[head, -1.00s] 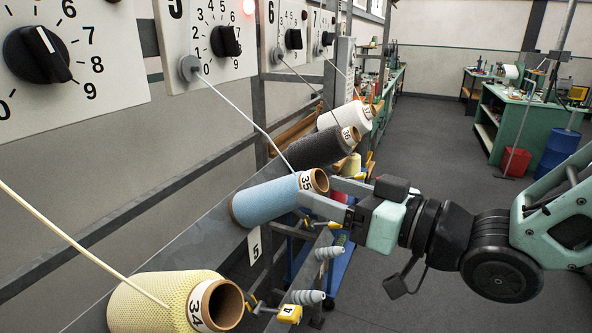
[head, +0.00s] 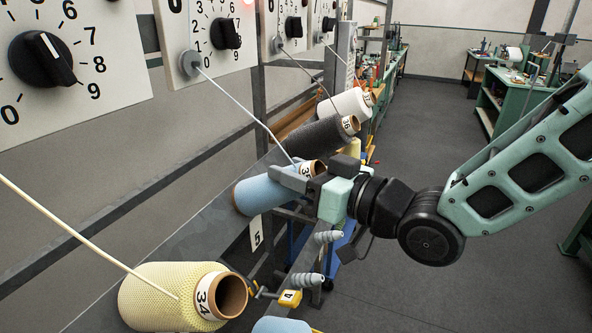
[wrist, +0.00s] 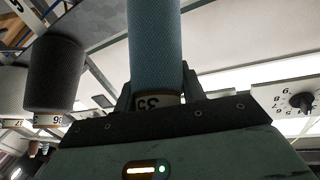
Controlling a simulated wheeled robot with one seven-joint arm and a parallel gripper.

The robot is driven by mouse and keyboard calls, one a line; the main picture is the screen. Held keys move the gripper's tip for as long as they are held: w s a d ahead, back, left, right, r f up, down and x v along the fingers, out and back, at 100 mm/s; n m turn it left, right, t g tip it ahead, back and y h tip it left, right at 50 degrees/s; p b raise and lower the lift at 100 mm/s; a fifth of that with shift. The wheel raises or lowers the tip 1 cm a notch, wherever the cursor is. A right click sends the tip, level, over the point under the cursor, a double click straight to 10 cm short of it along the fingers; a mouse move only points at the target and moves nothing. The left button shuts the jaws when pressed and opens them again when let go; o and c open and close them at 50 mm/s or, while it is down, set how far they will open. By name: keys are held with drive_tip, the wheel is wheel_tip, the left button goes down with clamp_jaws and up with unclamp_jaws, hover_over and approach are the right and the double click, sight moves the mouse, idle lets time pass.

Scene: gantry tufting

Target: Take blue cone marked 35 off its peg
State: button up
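The blue cone marked 35 (head: 262,194) lies tilted in its place on the rack, between the yellow cone marked 34 (head: 160,295) and the dark cone marked 36 (head: 318,138). A thread runs from it up to a dial panel. My gripper (head: 290,178) is at its labelled end, with a finger along its near top side. In the wrist view the blue cone (wrist: 155,50) stands between my two fingers (wrist: 157,88), one on each side close to its surface. I cannot tell whether they press on it. Its peg is hidden.
Dial panels (head: 222,35) hang above the cones. Grey ribbed holders (head: 305,280) with yellow parts stick out below my gripper. A white cone (head: 350,103) lies beyond the dark one. Another blue object (head: 281,326) shows at the bottom edge.

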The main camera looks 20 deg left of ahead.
drive_tip(key=shift+o, duration=1)
drive_tip(key=c, duration=0.4)
drive_tip(key=shift+d+r, duration=0.1)
drive_tip(key=shift+d+r, duration=0.35)
drive_tip(key=shift+d, duration=0.05)
